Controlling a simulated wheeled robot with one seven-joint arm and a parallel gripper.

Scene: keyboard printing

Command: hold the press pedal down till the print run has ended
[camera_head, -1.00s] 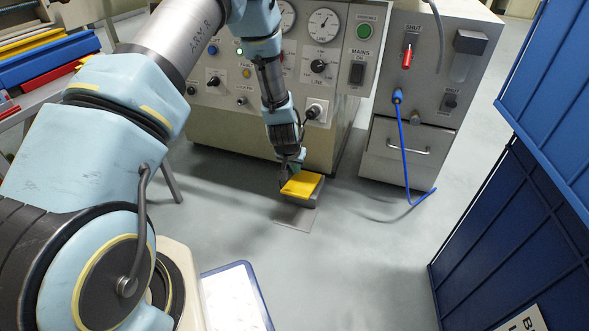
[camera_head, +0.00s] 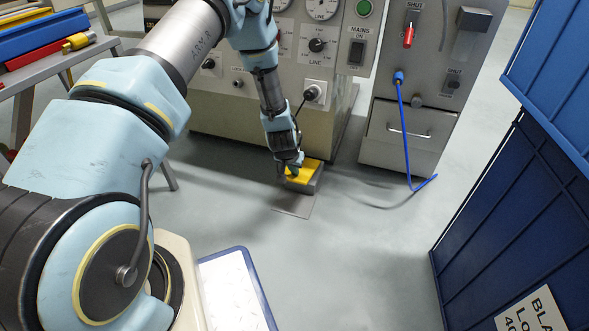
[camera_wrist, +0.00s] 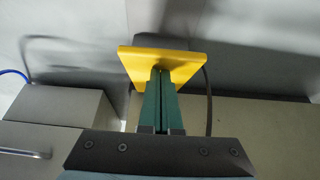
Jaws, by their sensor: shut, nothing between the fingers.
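The yellow press pedal (camera_head: 311,170) sits low on its grey base at the foot of the beige control cabinet (camera_head: 225,121). My gripper (camera_head: 287,176) is down at the pedal's left side in the head view and covers part of it. In the wrist view, my green fingers (camera_wrist: 160,74) are shut with nothing between them. Their tips meet the top of the yellow pedal plate (camera_wrist: 183,62) and appear to touch it. How far the pedal is down is hard to tell.
A grey unit (camera_head: 398,150) with a blue cable (camera_head: 406,140) stands right of the cabinet. Dark blue panels (camera_head: 515,205) rise at the right. A blue-rimmed tray (camera_head: 262,290) lies in front, and a rack stands at the left. The middle floor is clear.

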